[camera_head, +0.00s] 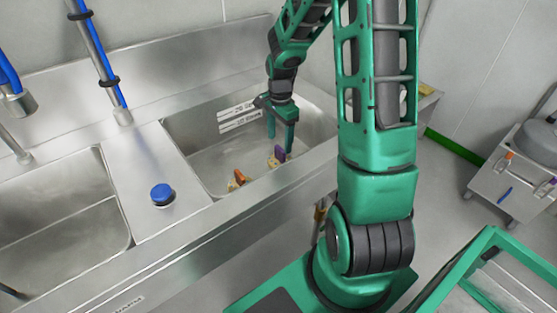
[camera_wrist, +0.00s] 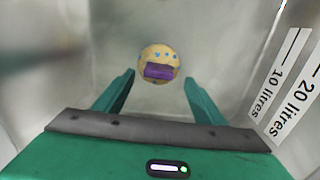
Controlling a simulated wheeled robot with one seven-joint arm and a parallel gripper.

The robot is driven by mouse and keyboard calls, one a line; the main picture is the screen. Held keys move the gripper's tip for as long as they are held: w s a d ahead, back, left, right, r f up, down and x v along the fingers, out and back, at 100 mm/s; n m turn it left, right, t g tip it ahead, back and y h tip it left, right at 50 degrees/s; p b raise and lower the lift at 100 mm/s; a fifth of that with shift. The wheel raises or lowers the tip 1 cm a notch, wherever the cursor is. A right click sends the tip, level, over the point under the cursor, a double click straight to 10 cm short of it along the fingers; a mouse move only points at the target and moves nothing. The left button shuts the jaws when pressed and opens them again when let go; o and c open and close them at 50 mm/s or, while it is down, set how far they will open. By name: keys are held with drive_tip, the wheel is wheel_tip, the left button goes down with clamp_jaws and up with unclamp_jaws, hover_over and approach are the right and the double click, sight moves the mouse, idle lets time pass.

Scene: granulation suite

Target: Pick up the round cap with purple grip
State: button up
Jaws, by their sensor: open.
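The round cap with purple grip (camera_wrist: 159,55) shows in the wrist view as a tan disc with blue dots and a purple bar across it. It lies in the right-hand sink basin, ahead of and roughly between my fingertips. In the head view its purple part (camera_head: 280,153) shows near the front wall of the basin, just below my gripper (camera_head: 282,143). My gripper also shows in the wrist view (camera_wrist: 158,80), with its two green fingers wide apart and nothing between them. The fingers point down into the basin.
The right basin (camera_head: 205,160) has steep metal walls and litre-mark labels (camera_head: 238,112) on its back wall. An orange and yellow object (camera_head: 237,180) lies left of the cap. A blue knob (camera_head: 162,194) stands on the divider. A left basin (camera_head: 60,225) looks empty.

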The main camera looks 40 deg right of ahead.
sight(280, 148)
drive_tip(key=shift+s+f, duration=0.1)
drive_tip(key=shift+f, duration=2.45)
drive_tip(key=c, duration=1.3)
drive_tip(key=shift+c, duration=0.3)
drive_tip(key=shift+r, duration=0.1)
